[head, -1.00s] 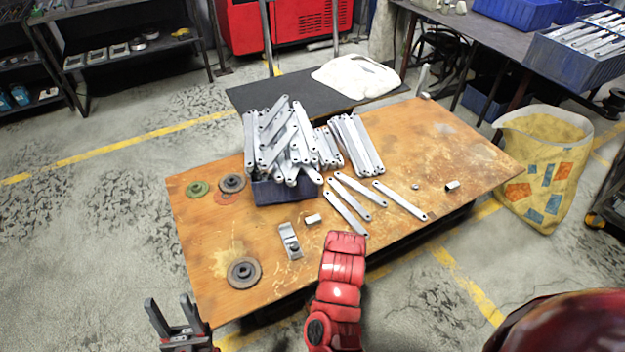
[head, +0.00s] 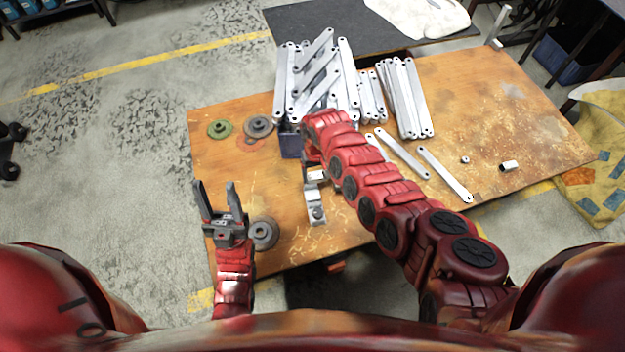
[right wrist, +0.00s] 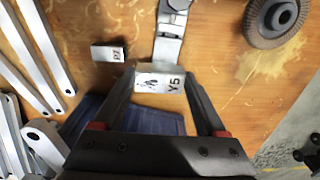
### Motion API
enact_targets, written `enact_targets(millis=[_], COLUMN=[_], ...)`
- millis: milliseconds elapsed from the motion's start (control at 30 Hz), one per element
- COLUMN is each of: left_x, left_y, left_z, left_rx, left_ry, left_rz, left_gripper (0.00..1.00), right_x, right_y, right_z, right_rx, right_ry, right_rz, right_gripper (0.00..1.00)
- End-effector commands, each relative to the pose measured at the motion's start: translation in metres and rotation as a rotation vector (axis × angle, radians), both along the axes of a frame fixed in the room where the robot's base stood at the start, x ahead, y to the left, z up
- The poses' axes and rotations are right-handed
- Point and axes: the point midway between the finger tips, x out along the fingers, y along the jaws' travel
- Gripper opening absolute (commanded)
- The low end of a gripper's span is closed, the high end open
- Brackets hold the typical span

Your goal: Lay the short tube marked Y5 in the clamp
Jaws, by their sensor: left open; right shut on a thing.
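The short tube marked Y5 (right wrist: 160,80) is pale metal and lies between the fingertips of my right gripper (right wrist: 165,82), which is shut on it. In the right wrist view it overlaps the end of the grey metal clamp (right wrist: 171,32); I cannot tell whether they touch. In the head view the clamp (head: 316,208) lies on the table just below the right gripper (head: 313,172), which is partly hidden by my right arm. My left gripper (head: 220,212) is open and empty, at the table's left edge near a dark disc.
Another short tube, its marking resembling P1 (right wrist: 107,53), lies beside the clamp. Loose brackets (head: 445,174), a nut (head: 465,159) and a further tube (head: 509,166) lie right. Dark discs (head: 263,233) lie left.

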Motion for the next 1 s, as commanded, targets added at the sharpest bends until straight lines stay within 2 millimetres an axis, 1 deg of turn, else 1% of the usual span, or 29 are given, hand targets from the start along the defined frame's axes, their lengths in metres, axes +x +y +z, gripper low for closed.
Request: enact_targets(millis=[67,167,333,467,1000], left_x=[0.000,0.000,0.000,0.000,0.000], left_y=[0.000,0.000,0.000,0.000,0.000], left_z=[-0.003,-0.010,-0.011,-0.016,-0.056], left_rx=[0.000,0.000,0.000,0.000,0.000], left_ry=[0.000,0.000,0.000,0.000,0.000], left_rz=[0.000,0.000,0.000,0.000,0.000], left_gripper=[0.50,0.50,0.50,0.50,0.50], right_x=[0.000,-0.006,-0.008,-0.008,-0.008], right_y=[0.005,0.012,0.012,0.012,0.012], right_z=[-0.005,-0.020,-0.023,-0.028,-0.067], right_rx=[-0.004,-0.001,0.000,0.000,-0.001], right_ry=[0.000,0.003,0.000,-0.001,-0.001], right_rz=[-0.003,-0.035,-0.060,-0.060,-0.060], right_gripper=[0.17,0.17,0.17,0.17,0.17])
